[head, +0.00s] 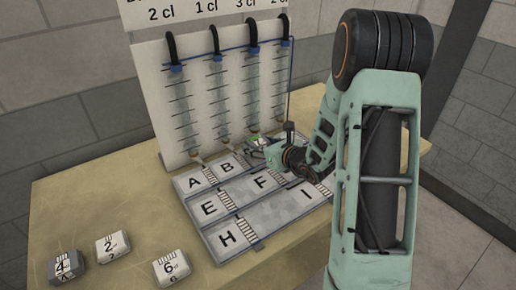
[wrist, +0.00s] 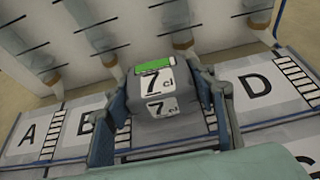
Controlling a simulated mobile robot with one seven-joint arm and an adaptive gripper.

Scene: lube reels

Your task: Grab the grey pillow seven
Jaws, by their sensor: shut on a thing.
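The grey pillow seven (wrist: 160,97) is a grey block with white "7 cl" labels on its top and front and a green strip at its upper edge. In the wrist view it sits between the two fingers of my gripper (wrist: 165,118), which is shut on it. It hides the lettered panel between B and D. In the head view my gripper (head: 272,154) is over the back row of the lettered board, right of B. Only a bit of the pillow with green (head: 256,140) shows there; the arm hides much of that area.
The lettered board (head: 235,207) lies on a yellowish table (head: 110,185), with a rack of hanging tubes (head: 165,100) behind it. Pillow four (head: 66,268), pillow two (head: 112,247) and pillow six (head: 171,268) lie at the front left. The table's left side is clear.

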